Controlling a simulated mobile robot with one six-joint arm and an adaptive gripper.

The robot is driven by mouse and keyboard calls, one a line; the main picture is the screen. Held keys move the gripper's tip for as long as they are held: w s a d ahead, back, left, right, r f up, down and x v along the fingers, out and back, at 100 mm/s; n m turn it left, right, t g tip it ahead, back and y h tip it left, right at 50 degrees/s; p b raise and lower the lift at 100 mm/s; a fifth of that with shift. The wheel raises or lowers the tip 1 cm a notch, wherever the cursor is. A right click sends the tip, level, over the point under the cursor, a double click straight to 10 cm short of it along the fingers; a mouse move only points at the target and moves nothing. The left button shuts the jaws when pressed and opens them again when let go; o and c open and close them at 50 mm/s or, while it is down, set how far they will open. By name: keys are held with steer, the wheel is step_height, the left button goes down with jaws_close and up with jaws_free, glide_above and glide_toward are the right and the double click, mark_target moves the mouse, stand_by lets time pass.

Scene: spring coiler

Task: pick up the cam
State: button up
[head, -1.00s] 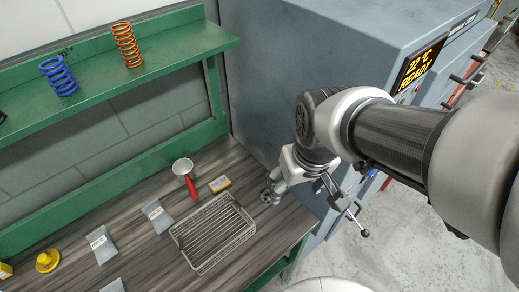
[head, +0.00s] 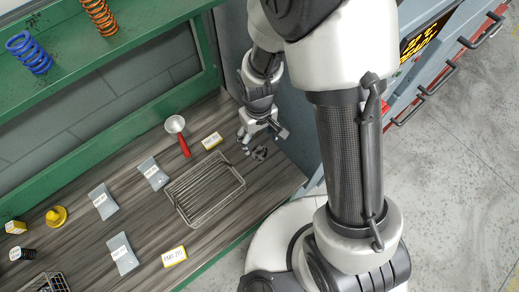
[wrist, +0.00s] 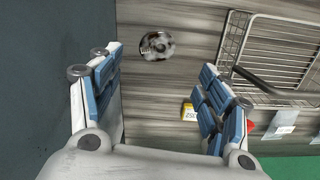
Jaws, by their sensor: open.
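The cam is probably the small round dark metallic part (head: 260,153) lying on the wood-grain bench near its right end. In the wrist view this round part (wrist: 157,45) lies beyond the fingertips, roughly between the two fingers in the picture. My gripper (head: 263,140) is open and empty, with its blue-padded fingers pointing down at the bench, just behind the part in the head view. I see no contact between them. The wrist view shows my gripper (wrist: 162,62) with both fingers spread wide.
A wire basket (head: 168,196) stands just left of the part. A small yellow-and-white box (head: 212,141) and a red-handled scoop (head: 184,147) lie behind it. The blue-grey machine (head: 290,120) rises on the right. Packets (head: 122,254) lie further left.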

mark_target(260, 154)
steer(key=f+b, duration=0.1)
steer(key=f, duration=0.3)
steer(key=f+b, duration=0.1)
steer(key=f, duration=0.4)
steer(key=shift+w+d+f+b, duration=0.2)
steer(key=shift+f+b, duration=0.1)
steer(key=shift+c, duration=0.5)
steer(key=c, duration=1.2)
